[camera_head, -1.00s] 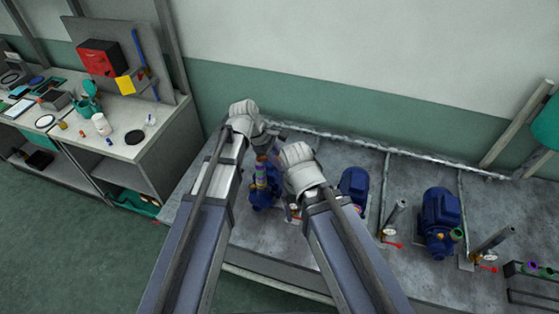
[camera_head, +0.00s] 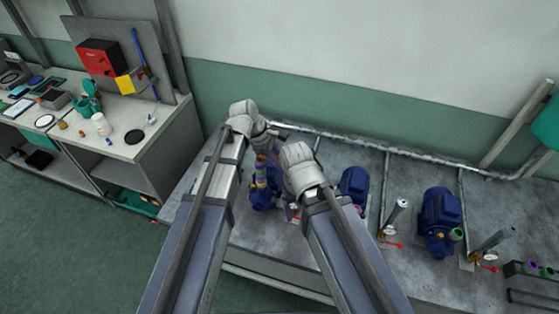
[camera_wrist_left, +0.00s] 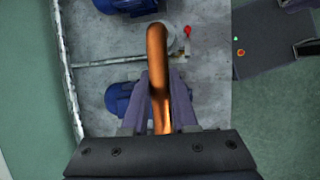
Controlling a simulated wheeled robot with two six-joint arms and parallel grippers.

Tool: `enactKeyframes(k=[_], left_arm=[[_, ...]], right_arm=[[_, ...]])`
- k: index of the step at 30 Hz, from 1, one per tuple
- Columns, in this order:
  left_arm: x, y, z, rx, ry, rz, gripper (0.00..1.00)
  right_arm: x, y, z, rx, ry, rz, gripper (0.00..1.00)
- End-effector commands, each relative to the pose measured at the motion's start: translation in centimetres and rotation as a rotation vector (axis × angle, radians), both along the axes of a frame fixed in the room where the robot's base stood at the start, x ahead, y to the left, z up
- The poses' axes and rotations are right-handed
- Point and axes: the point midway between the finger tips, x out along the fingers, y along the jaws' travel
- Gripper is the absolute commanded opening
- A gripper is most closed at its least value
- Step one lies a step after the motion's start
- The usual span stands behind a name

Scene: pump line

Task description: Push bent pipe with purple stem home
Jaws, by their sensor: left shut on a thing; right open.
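A copper-coloured bent pipe (camera_wrist_left: 157,72) runs up the middle of the left wrist view and curves at its far end. My left gripper (camera_wrist_left: 161,85) has its fingers on both sides of the pipe and is shut on it. In the head view the left gripper (camera_head: 268,142) is above the leftmost blue pump (camera_head: 262,198), where a short upright piece with orange, purple and yellow-green bands (camera_head: 261,175) shows. The pipe's seat is hidden from me. My right gripper (camera_head: 292,185) is open, just right of that pump, its fingers mostly hidden by its own wrist.
More blue pumps (camera_head: 439,220) stand along the grey bench (camera_head: 340,245), with grey stubs, gauges and red handles between them. A rack with coloured rings (camera_head: 533,270) is at the right edge. A workbench (camera_head: 125,150) stands at the left.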

Motion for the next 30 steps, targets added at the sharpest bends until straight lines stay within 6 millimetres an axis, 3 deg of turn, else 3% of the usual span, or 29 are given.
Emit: enactKeyframes(k=[13,14,21,23,30], left_arm=[[0.02,0.04,-0.82,0.001,0.000,0.000,0.00],[0.01,0.05,-0.73,0.001,0.000,0.000,0.29],[0.02,0.02,-0.68,0.001,0.000,0.000,0.56],[0.01,0.01,-0.68,0.000,0.000,0.000,0.62],[0.00,0.02,-0.66,0.000,0.000,0.000,0.62]], right_arm=[[0.00,0.00,-0.82,0.000,0.000,0.000,0.78],[0.00,0.00,-0.72,0.000,0.000,0.000,0.78],[0.00,0.00,-0.67,0.000,0.000,0.000,0.78],[0.00,0.00,-0.67,0.000,0.000,0.000,0.78],[0.00,0.00,-0.65,0.000,0.000,0.000,0.78]])
